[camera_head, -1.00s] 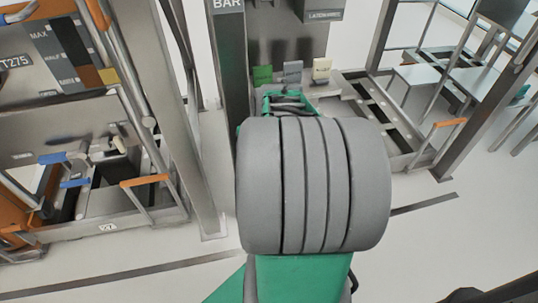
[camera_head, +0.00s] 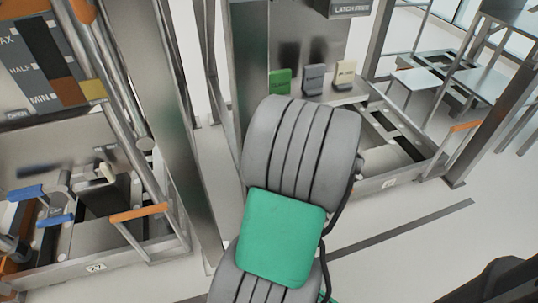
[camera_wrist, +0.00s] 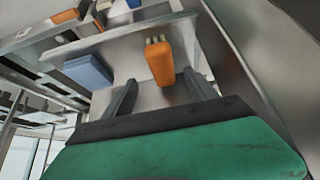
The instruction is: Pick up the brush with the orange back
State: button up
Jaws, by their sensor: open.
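The brush with the orange back (camera_wrist: 161,64) shows in the wrist view, with pale bristles at its upper end. It lies on or against a grey metal surface (camera_wrist: 130,50). My gripper (camera_wrist: 159,77) is open, with one dark finger to each side of the brush's lower end in the picture. I see gaps between the fingers and the brush, and cannot tell how far it is in depth. In the head view my arm covers the gripper, and I cannot make out this brush there.
A blue block-like item (camera_wrist: 88,72) lies left of the brush. Another orange item (camera_wrist: 65,16) is farther up left. In the head view, green (camera_head: 280,82), grey (camera_head: 314,84) and beige (camera_head: 344,74) items stand at the station behind my arm. Metal posts (camera_head: 165,130) rise left of it.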

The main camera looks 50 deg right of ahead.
jog(key=b+x, duration=0.1)
jog(key=x, duration=0.3)
jog(key=w+b+x, duration=0.1)
jog(key=b+x, duration=0.1)
jog(key=x, duration=0.2)
jog(key=shift+r, duration=0.25)
jog(key=shift+s, duration=0.15)
grip_shut()
